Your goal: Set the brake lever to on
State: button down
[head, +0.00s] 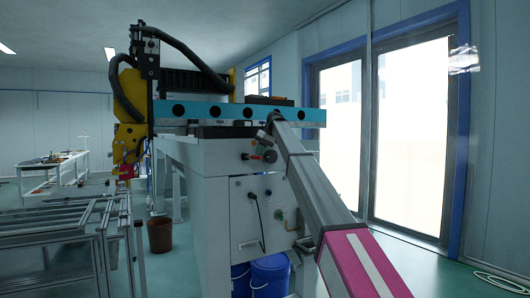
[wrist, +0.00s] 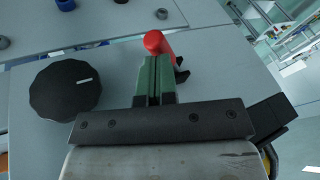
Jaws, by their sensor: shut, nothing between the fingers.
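The brake lever appears to be the red-ended handle (wrist: 157,43) just beyond my fingertips in the wrist view. It also shows as a small red knob (head: 270,156) on the grey panel in the head view. Its lower part is partly hidden behind my fingers, and I can read no on/off marking. My gripper (wrist: 153,62) is shut and empty, its green fingers together and pointing at the red handle. I cannot tell whether they touch it. In the head view my gripper (head: 265,135) is small, at the panel, just above the red knob.
A black round dial (wrist: 65,90) with a white mark sits left of my fingers. The grey cabinet panel (head: 222,157) carries other controls and a hanging cable below. A blue bucket (head: 270,276) stands underneath. A blue perforated beam (head: 235,114) runs above.

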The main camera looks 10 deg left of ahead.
jog(key=shift+s+a+m+t, duration=0.2)
jog(key=shift+s+m+t, duration=0.1)
jog(key=shift+s+m, duration=0.3)
jog(key=s+a+m+t+h, duration=0.1)
jog(key=s+a+m+t, duration=0.2)
jog(key=m, duration=0.4)
jog(key=shift+s+a, duration=0.8)
jog(key=shift+a, duration=0.25)
dwell(1.1)
